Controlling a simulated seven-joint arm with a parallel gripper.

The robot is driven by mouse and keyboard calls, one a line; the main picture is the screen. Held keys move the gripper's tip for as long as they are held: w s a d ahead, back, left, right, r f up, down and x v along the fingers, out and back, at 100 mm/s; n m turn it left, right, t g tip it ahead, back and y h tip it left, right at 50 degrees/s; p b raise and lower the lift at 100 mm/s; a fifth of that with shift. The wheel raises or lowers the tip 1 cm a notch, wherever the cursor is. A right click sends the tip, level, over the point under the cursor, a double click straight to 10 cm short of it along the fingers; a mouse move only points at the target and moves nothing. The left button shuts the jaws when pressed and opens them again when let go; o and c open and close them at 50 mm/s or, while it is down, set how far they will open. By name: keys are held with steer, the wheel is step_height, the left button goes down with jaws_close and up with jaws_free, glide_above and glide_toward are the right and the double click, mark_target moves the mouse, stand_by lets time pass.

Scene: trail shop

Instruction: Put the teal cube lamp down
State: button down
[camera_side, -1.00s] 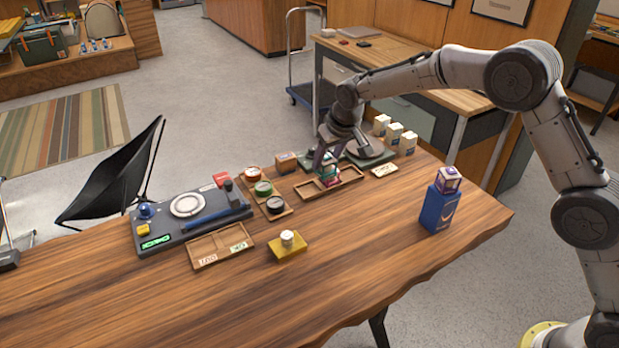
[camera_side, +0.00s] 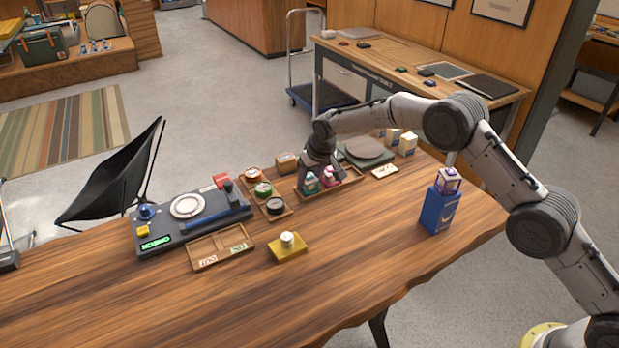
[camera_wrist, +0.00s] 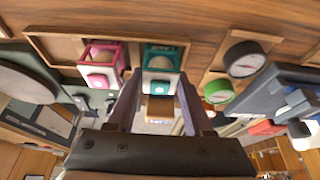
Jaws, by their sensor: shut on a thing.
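The teal cube lamp (camera_side: 309,184) is a small teal-framed cube with a pale round globe inside. It also shows in the wrist view (camera_wrist: 161,61), between the fingers. My gripper (camera_side: 317,172) is shut on it and points down over the left end of the wooden tray (camera_side: 350,182). The lamp is at that end compartment; I cannot tell if its base touches the tray floor. The pink cube lamp (camera_side: 329,177) stands in the tray just beside it, and also shows in the wrist view (camera_wrist: 103,62). My gripper partly hides both lamps in the side view.
Round tins, including a green one (camera_side: 263,189), stand left of the tray. A dark board (camera_side: 190,213), an empty two-part tray (camera_side: 220,246) and a yellow block (camera_side: 287,247) lie further left and front. A blue box (camera_side: 438,210) stands right. The front tabletop is clear.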

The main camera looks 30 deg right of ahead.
steer(key=shift+c, duration=1.4)
jaws_free()
steer(key=shift+f, duration=0.1)
steer(key=shift+s+r, duration=0.1)
steer(key=shift+r, duration=0.45)
steer(key=v, duration=1.1)
steer(key=shift+s, duration=0.2)
steer(key=shift+r, duration=0.15)
